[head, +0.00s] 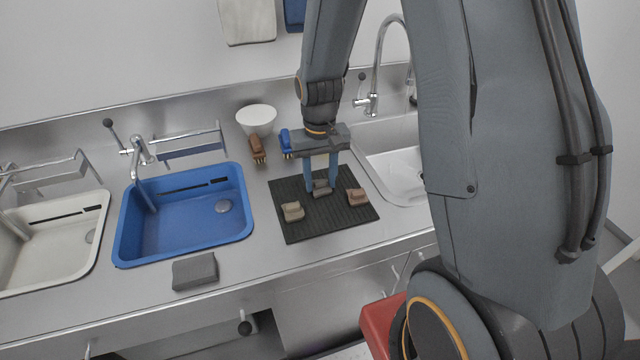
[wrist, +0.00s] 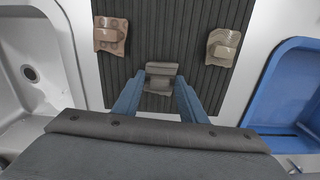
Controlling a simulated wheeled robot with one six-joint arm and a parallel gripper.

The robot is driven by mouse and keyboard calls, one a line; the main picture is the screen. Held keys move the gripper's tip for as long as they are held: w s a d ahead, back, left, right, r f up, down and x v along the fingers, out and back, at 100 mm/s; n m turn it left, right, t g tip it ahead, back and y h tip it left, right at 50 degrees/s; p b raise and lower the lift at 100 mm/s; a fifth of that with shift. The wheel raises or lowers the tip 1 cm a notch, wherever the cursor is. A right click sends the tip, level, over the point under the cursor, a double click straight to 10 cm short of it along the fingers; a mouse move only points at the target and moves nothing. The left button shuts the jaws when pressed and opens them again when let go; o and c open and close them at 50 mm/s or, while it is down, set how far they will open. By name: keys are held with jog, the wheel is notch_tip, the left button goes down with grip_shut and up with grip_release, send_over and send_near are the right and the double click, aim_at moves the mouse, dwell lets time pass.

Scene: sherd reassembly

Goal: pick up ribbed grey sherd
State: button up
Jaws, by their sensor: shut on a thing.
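The ribbed grey sherd (head: 321,188) is between my gripper's fingers over the dark ribbed mat (head: 292,229). In the wrist view the grey sherd (wrist: 161,77) shows at the fingertips, with a raised ridge along it. My gripper (head: 321,190) points down and is shut on this sherd. In the wrist view my gripper's blue fingers (wrist: 158,88) reach its two sides. I cannot tell whether the sherd touches the mat. A beige sherd (head: 292,211) lies on the mat to the left, and a reddish-brown sherd (head: 356,196) lies to the right.
A blue basin (head: 185,215) is left of the mat, and a white sink (head: 405,180) is to the right. A white bowl (head: 256,119), a brown brush (head: 257,148) and a blue brush (head: 285,140) stand behind. A grey block (head: 195,271) lies near the counter's front edge.

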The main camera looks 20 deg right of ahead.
aim_at(320, 182)
jog(key=shift+r, duration=0.1)
notch_tip(320, 182, up, 9)
jog(key=b, duration=0.2)
jog(key=s+d+t+h+b, duration=0.1)
jog(key=s+d+t+b, duration=0.15)
jog(key=d, duration=0.95)
jog(key=s+d+t+h+b, duration=0.1)
jog(key=d+t, duration=0.2)
jog(key=d, duration=0.8)
jog(key=w+d+f+p, duration=0.1)
jog(key=w+d+f, duration=0.1)
jog(key=w, duration=0.4)
jog(key=w+d+f+p, duration=0.1)
jog(key=w+d, duration=0.3)
jog(key=w, duration=0.2)
jog(key=shift+w+f, duration=0.25)
jog(key=shift+f, duration=0.1)
jog(key=shift+d, duration=0.15)
jog(key=shift+s+d, duration=0.25)
jog(key=shift+d, duration=0.2)
